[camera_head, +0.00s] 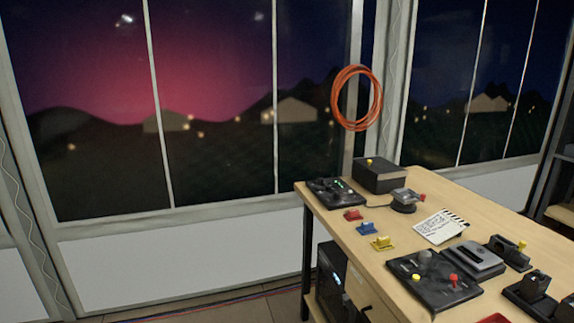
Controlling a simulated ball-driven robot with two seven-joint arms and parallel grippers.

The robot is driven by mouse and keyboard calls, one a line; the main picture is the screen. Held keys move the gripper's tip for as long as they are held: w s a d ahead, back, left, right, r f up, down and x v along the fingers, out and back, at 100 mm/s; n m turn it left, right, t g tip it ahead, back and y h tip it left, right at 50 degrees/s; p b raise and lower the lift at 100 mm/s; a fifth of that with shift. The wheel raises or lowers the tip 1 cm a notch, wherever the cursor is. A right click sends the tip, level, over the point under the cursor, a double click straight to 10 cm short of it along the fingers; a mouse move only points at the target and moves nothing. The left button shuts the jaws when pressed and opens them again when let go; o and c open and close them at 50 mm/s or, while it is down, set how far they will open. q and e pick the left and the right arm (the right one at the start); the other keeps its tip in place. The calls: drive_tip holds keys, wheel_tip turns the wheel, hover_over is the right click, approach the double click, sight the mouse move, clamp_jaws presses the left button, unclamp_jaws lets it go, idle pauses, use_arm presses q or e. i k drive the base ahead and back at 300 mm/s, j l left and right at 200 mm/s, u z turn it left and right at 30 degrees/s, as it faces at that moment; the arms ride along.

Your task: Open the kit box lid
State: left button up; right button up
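A dark box (379,178) with a small yellow knob on top stands at the far end of the wooden table. It looks like the kit box, and its top appears closed, though I cannot be sure at this distance. Neither of my grippers shows in the head view.
The wooden table (334,212) holds a black control panel (337,192), red, blue and yellow (382,243) small pieces, a clapperboard (440,227), a joystick panel (434,281) and a grey device (474,259). An orange cable coil (334,100) hangs by the window. Floor shows left of the table.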

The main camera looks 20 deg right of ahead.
sight(378, 165)
drive_tip(key=i+z, duration=0.15)
drive_tip(key=i, duration=0.45)
drive_tip(key=i+j+z, duration=0.1)
drive_tip(key=i, duration=0.45)
drive_tip(key=i+j+z, duration=0.1)
drive_tip(key=i+z, duration=0.2)
drive_tip(key=z, duration=0.2)
drive_tip(key=i+j+z, duration=0.25)
drive_tip(key=z, duration=0.2)
drive_tip(key=i+j+z, duration=0.2)
drive_tip(key=z, duration=0.3)
drive_tip(key=j, duration=0.1)
